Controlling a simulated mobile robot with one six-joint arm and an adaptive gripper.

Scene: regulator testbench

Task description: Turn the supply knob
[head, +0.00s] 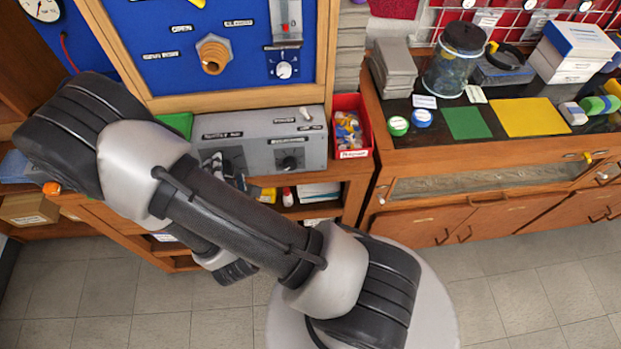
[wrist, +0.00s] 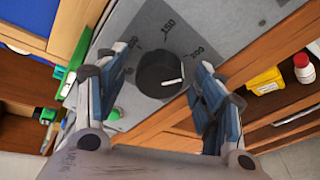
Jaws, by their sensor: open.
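A round black knob (wrist: 157,74) with a white pointer mark sits on the face of a grey control box (head: 262,126). Dial numbers, including 150 and 200, are printed around it. My gripper (wrist: 160,66) is open, its two fingers on either side of this knob in the wrist view; I cannot tell whether they touch it. In the head view my gripper (head: 226,167) is at the left part of the box front and hides this knob. A second black knob (head: 289,162) is on the right of the box front. The box labels are too small to read.
A blue panel (head: 220,45) with a brass hex fitting (head: 213,54) and a white dial knob (head: 284,70) stands behind the box. A red bin (head: 350,128) of small parts is right of it. A yellow item (wrist: 266,80) and a red-capped bottle (wrist: 303,68) are on the shelf below.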

